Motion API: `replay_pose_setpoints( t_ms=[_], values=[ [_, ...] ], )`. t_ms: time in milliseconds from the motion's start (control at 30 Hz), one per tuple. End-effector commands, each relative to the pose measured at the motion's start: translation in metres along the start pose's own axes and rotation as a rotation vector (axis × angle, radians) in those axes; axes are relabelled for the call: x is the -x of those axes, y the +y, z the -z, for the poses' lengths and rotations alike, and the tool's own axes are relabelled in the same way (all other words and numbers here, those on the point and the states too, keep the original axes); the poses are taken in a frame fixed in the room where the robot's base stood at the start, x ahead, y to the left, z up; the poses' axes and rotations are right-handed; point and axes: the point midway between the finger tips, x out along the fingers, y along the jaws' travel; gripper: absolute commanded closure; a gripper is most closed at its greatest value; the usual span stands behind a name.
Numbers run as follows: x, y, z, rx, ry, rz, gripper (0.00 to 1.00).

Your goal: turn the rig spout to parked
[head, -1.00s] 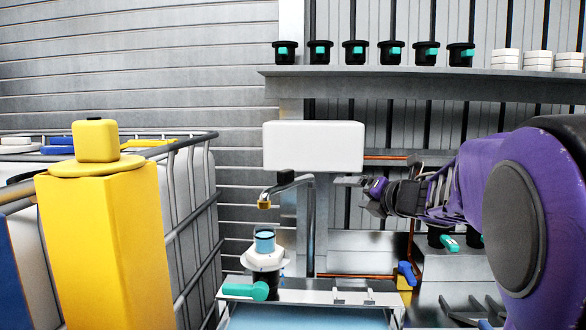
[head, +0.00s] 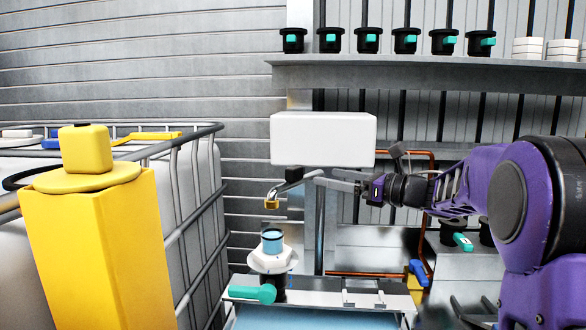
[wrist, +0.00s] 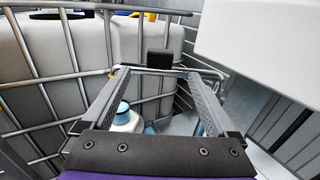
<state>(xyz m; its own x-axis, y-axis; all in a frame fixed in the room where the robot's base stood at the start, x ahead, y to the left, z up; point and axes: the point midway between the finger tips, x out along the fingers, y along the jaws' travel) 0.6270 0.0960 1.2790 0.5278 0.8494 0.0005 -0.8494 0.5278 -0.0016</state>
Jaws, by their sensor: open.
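The rig spout (head: 273,192) is a bent grey tube with a brass tip. It points left over a blue-topped white fitting (head: 272,257). A black block (head: 293,174) sits on the spout; the block also shows in the wrist view (wrist: 159,61). My gripper (head: 320,179) reaches in from the right, its fingertips close to the spout's block. In the wrist view my gripper (wrist: 157,76) is open, with the block and part of the spout tube (wrist: 158,71) between and just beyond the fingertips. I cannot tell whether they touch.
A white box (head: 322,139) hangs just above the spout and my fingers. A yellow post (head: 100,245) and a caged white tank (head: 190,190) stand at left. A teal handle (head: 252,293) sits below. A shelf (head: 430,74) holds several black fittings.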

Motion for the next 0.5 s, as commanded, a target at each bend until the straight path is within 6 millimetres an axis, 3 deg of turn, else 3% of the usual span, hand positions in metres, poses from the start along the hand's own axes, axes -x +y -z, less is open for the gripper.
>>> replay_pose_setpoints(
  t_ms=[300,500],
  values=[
    [-0.071,0.001,-0.001,-0.002,0.000,-0.002,0.07],
    [-0.103,-0.001,0.000,-0.002,0.001,0.001,0.07]
  ],
)
